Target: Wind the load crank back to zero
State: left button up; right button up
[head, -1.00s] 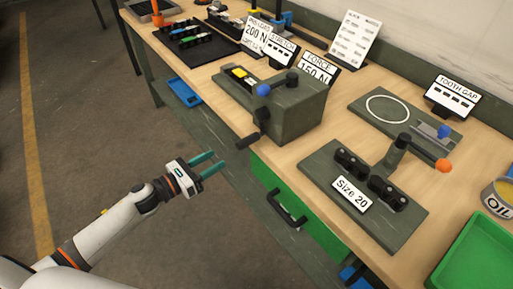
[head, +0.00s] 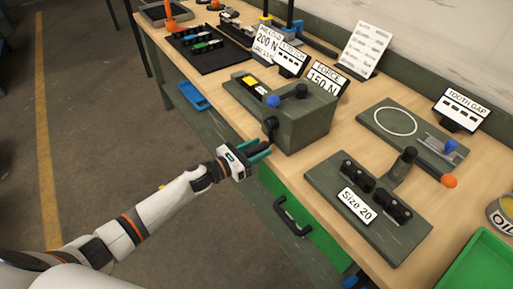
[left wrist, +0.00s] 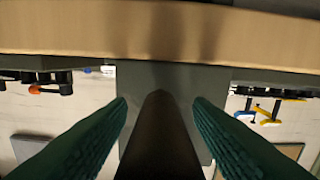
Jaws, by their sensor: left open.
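The load crank (head: 271,127) is a black arm on the front end of a grey-green block-shaped fixture (head: 300,122) at the bench's front edge. My left gripper (head: 265,149) is open at the crank, with its teal fingers pointing towards the fixture. In the left wrist view, the dark round crank handle (left wrist: 160,135) lies between the two spread fingers, with a gap on each side. The handle is mostly hidden by the gripper in the head view. My right gripper is not in view.
A PRELOAD sign (head: 268,42) reads 200 N. A Size 20 plate (head: 367,206) with black parts lies to the right. A green drawer front with a black pull (head: 292,216) is below the bench edge. A green tray (head: 485,262) stands at the lower right.

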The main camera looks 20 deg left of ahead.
pick_arm(q)
grip_shut()
jog(key=shift+s+d, duration=0.1)
dwell(0.4)
